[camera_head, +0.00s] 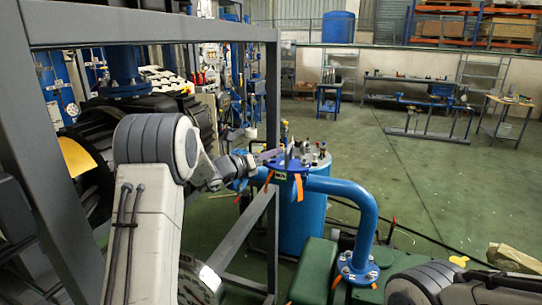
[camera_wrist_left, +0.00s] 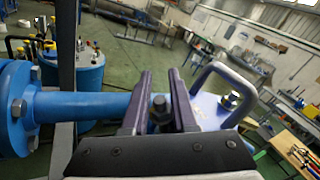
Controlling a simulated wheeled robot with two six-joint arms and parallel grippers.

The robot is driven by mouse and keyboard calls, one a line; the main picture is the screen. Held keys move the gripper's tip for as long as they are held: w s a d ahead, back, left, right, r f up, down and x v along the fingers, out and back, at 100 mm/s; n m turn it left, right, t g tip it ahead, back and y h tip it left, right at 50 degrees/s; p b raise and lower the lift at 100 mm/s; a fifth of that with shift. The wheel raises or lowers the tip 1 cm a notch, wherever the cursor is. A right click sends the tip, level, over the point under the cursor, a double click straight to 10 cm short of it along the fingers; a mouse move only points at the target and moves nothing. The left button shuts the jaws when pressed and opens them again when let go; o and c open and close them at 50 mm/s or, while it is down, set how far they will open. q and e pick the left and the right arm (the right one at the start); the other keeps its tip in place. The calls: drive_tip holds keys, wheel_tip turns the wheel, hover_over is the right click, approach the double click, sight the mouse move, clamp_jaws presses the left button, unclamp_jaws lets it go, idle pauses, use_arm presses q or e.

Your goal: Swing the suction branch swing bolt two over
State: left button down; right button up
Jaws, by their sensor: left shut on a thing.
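The suction branch shows in the head view as a blue flange (camera_head: 287,164) with orange tags, joined to a bent blue pipe (camera_head: 365,205). My left gripper (camera_head: 268,155) reaches in from the left, at the flange's left side. In the left wrist view the two dark fingers (camera_wrist_left: 163,95) stand on either side of a dark swing bolt (camera_wrist_left: 160,106) with a nut on top. The gripper is shut on it. To the right is a pale lilac plate with a loop handle (camera_wrist_left: 215,72) and another nut (camera_wrist_left: 229,101). The bolt's lower end is hidden. My right gripper is out of view.
A blue vessel (camera_head: 304,222) with fittings on its lid stands behind the flange. A grey steel frame (camera_head: 262,235) stands close around my left arm. A green housing (camera_head: 315,272) lies below the pipe. The floor (camera_head: 450,170) at the right is open.

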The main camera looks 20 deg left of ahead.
use_arm(q)
drive_tip(key=shift+d+m+g+y+b, duration=0.45)
drive_tip(key=shift+d+m+b, duration=0.25)
drive_tip(key=shift+m+b, duration=0.5)
drive_tip(key=shift+d+m+g+y+b, duration=0.35)
drive_tip(key=shift+d+m+y+b, duration=0.3)
drive_tip(key=shift+m+b, duration=0.5)
drive_tip(key=c, duration=0.9)
unclamp_jaws()
drive_tip(key=shift+s, duration=0.1)
drive_tip(key=shift+c, duration=0.2)
